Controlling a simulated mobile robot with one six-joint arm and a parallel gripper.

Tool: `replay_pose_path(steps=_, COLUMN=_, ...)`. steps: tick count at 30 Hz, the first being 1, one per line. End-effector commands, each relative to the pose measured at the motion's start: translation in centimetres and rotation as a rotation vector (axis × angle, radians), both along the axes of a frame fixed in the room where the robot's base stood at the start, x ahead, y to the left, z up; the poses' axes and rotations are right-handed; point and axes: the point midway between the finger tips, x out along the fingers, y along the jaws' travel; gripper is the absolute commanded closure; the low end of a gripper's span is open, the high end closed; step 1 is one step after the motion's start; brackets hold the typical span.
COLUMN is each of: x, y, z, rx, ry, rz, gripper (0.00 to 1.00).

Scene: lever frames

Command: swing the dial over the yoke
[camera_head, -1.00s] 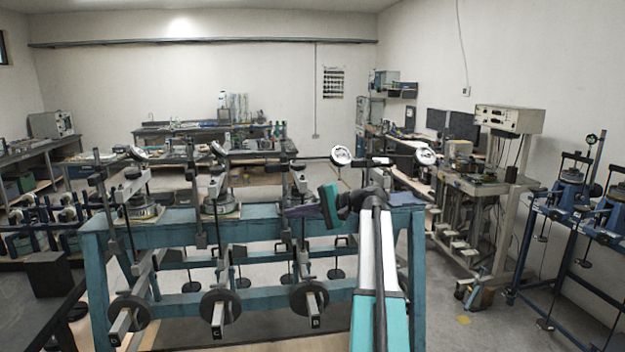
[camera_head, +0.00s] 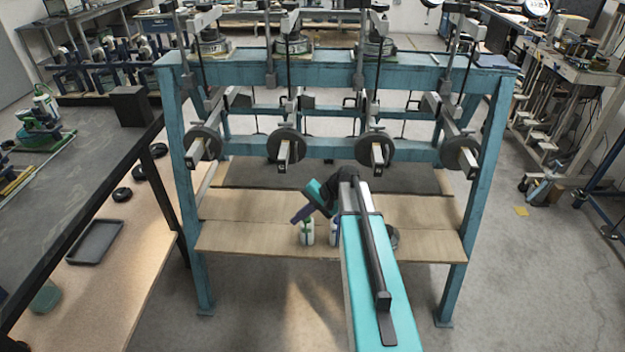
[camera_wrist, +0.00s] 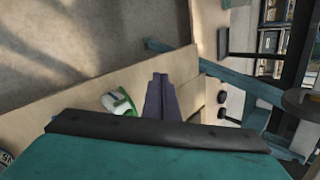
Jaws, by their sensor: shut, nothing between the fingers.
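Two round white dial faces show along the top edge of the head view: one dial (camera_head: 537,7) at the right and one dial (camera_head: 432,2) cut off by the edge. The upper parts of the blue-green bench's loading frames are also cut off, so I cannot tell which dial and yoke are meant. My gripper (camera_head: 298,217) is low in front of the bench, well below the dials, above the wooden shelf. Its purple fingers are together and empty in the wrist view (camera_wrist: 160,84).
The bench (camera_head: 330,72) has several lever arms with round black weights (camera_head: 286,146) sticking out in front. A white and green bottle (camera_head: 307,233) stands on the low wooden shelf (camera_head: 250,240). A dark table (camera_head: 70,185) is at the left.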

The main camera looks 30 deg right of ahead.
Motion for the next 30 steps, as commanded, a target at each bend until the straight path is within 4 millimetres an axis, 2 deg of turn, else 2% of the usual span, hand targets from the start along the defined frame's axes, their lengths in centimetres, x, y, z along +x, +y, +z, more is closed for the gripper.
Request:
replay_pose_path(steps=1, x=-1.2, y=1.7, z=-2.6, rx=-0.015, ry=0.027, rz=0.029, gripper=1.0)
replay_pose_path(steps=3, x=-2.7, y=3.4, z=-5.5, rx=-0.04, ry=0.059, rz=0.07, gripper=1.0)
replay_pose_path(steps=8, x=-6.5, y=7.0, z=-11.6, rx=-0.101, ry=0.129, rz=0.165, gripper=1.0)
replay_pose_path(steps=15, x=-13.2, y=11.5, z=-19.9, rx=-0.195, ry=0.229, rz=0.327, gripper=1.0)
replay_pose_path(steps=21, x=-19.4, y=14.3, z=-25.7, rx=-0.274, ry=0.303, rz=0.473, gripper=1.0)
replay_pose_path(steps=30, x=-29.2, y=16.6, z=-32.6, rx=-0.391, ry=0.403, rz=0.712, gripper=1.0)
